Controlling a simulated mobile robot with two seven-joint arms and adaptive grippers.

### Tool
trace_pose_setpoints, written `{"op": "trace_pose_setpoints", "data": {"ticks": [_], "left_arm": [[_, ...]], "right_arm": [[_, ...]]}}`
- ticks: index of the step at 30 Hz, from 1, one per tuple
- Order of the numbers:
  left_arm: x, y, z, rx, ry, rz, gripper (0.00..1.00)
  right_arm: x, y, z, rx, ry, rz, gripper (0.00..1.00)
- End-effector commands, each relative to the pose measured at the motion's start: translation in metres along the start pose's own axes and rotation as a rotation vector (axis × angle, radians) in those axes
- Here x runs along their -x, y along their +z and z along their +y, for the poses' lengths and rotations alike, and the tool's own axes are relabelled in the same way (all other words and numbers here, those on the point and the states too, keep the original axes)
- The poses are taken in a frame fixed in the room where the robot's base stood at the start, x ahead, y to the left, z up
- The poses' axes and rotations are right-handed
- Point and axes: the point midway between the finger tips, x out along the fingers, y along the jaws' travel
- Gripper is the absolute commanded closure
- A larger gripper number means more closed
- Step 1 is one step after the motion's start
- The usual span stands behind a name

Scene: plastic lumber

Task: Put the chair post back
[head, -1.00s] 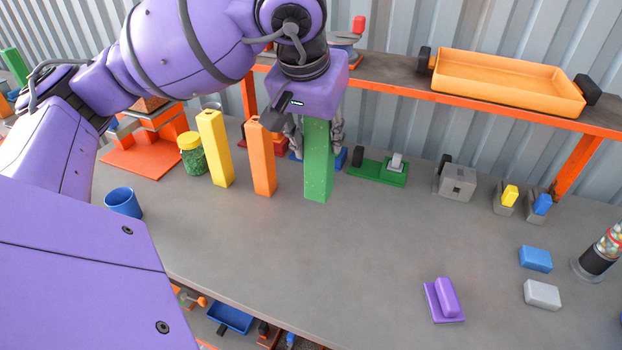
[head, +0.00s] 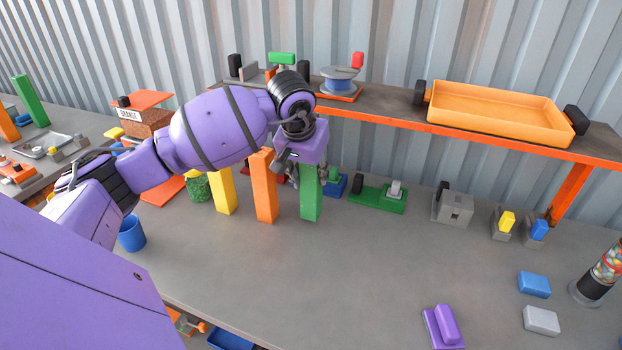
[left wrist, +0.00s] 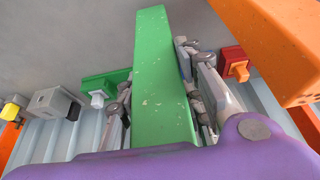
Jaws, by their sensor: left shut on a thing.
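My left gripper (head: 309,176) is shut on a green post (head: 311,204), with one finger on each side of its upper part. The post is upright and speckled, and its lower end is close to the grey workbench. I cannot tell whether it touches the bench. An orange post (head: 265,190) stands just left of it, apart, and a yellow post (head: 223,194) stands further left. In the left wrist view the green post (left wrist: 160,90) runs between the fingers, and the orange post (left wrist: 280,50) is at the upper right. My right gripper is not in view.
Behind the post are a blue block (head: 335,186) and a green fixture (head: 377,198). A raised shelf with an orange rim (head: 470,139) carries an orange tray (head: 505,108). A blue cup (head: 131,234) stands at left.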

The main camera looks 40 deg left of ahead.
Motion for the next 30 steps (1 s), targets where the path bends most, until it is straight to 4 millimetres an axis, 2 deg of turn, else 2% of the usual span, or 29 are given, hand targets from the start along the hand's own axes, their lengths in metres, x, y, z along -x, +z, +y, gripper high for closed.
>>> {"op": "trace_pose_setpoints", "data": {"ticks": [3,16,17,20,30], "left_arm": [[-0.015,0.007,0.001,0.001,0.003,0.001,1.0],[-0.022,0.01,0.0,-0.001,0.0,0.001,1.0],[-0.022,0.01,0.001,-0.001,0.0,-0.001,0.62],[-0.021,0.01,0.001,0.0,0.0,0.0,0.49],[-0.019,0.009,0.001,0.0,0.001,0.001,0.47]], "right_arm": [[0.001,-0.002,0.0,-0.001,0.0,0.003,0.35],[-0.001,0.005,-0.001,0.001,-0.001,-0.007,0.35],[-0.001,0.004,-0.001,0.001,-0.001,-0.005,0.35],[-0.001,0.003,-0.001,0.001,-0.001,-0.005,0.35],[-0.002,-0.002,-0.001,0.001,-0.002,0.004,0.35]]}}
